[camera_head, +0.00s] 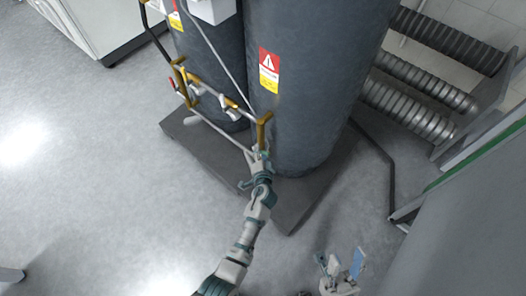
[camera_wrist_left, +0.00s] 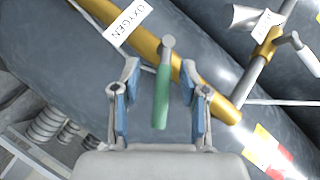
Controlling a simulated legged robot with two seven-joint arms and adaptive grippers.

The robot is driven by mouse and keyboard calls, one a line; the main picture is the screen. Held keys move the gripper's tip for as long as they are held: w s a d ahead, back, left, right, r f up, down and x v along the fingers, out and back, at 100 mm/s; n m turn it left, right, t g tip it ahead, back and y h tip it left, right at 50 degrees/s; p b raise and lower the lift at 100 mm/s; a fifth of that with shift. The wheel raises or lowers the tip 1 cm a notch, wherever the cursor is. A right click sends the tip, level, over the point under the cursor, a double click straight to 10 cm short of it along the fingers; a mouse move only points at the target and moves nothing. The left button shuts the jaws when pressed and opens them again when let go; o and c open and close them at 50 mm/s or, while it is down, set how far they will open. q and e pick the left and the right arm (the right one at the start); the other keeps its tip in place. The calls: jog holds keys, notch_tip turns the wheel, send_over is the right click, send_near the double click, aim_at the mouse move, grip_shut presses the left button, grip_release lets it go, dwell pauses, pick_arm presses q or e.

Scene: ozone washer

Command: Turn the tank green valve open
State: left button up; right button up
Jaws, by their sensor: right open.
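The green valve handle (camera_wrist_left: 162,95) hangs from a grey pivot on a brass pipe (camera_wrist_left: 145,38) in the left wrist view. My left gripper (camera_wrist_left: 159,88) is open, with one blue-padded finger on each side of the handle and a visible gap on both sides. In the head view my left gripper (camera_head: 259,155) is at the lower end of the brass piping (camera_head: 262,130), in front of the dark tank (camera_head: 310,100); the green handle cannot be made out there. My right gripper (camera_head: 341,272) is open and empty at the bottom, away from the tanks.
A second dark tank (camera_head: 212,60) stands to the left, with other valve handles (camera_head: 232,113) on the piping. Both tanks stand on a dark base (camera_head: 290,212). Ribbed hoses (camera_head: 410,108) lie at the right. Open floor (camera_head: 90,180) spreads to the left.

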pick_arm(q)
jog(key=shift+r, duration=0.35)
jog(key=shift+d+r, duration=0.1)
jog(key=shift+d, duration=0.05)
jog(key=shift+s+d, duration=0.15)
jog(key=shift+s, duration=0.2)
jog(key=a+v, duration=0.1)
jog(key=v, duration=0.5)
jog(key=shift+s+d, duration=0.25)
jog(key=shift+s, duration=0.1)
